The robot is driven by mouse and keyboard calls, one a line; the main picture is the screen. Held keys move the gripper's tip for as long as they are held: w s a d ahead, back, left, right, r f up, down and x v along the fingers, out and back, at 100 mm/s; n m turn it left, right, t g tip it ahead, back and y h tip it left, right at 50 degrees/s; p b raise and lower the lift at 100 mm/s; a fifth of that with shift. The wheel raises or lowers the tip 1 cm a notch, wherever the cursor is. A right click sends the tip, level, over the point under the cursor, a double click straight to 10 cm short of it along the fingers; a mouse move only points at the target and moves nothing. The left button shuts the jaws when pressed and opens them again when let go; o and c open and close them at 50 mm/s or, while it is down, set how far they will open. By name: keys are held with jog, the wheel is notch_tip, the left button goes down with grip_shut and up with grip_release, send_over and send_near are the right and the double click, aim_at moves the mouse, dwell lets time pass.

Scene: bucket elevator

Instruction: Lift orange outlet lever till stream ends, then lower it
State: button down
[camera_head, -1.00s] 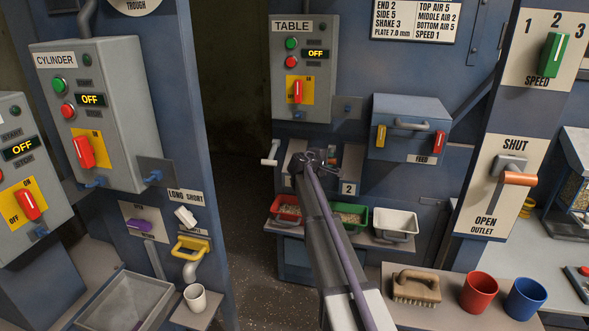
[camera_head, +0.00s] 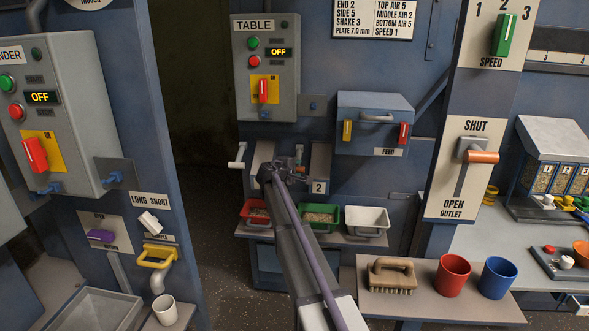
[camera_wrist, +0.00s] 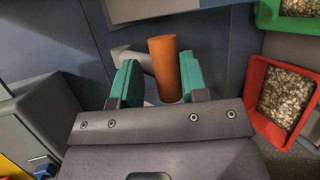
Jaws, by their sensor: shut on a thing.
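In the wrist view, an upright orange handle (camera_wrist: 165,69) on a grey arm (camera_wrist: 127,57) stands between the teal pads of my gripper (camera_wrist: 158,84), which is shut on it. In the head view my gripper (camera_head: 284,172) is at the machine front above the red bin, left of the plate marked 2; my arm hides the held handle there. Another orange-handled lever (camera_head: 482,157) sits near SHUT, at the top of the slot on the OUTLET plate (camera_head: 454,185) at right; my gripper is away from it. No falling stream is visible.
A red bin (camera_head: 248,223) and a green bin (camera_head: 322,227) hold grain; a white bin (camera_head: 366,232) stands beside them. A brush (camera_head: 391,290), red cup (camera_head: 452,276) and blue cup (camera_head: 497,279) stand on the front shelf. A white crank handle (camera_head: 237,157) sticks out left of my gripper.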

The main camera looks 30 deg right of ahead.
jog(key=shift+w+d+f, duration=0.15)
jog(key=shift+w+d, duration=0.05)
jog(key=shift+d, duration=0.05)
jog(key=c, duration=1.1)
grip_release()
jog(key=shift+o, duration=1.2)
jog(key=shift+w+d+f, duration=0.1)
jog(key=shift+f, duration=0.1)
jog(key=p+v, duration=0.3)
jog(key=v, duration=0.8)
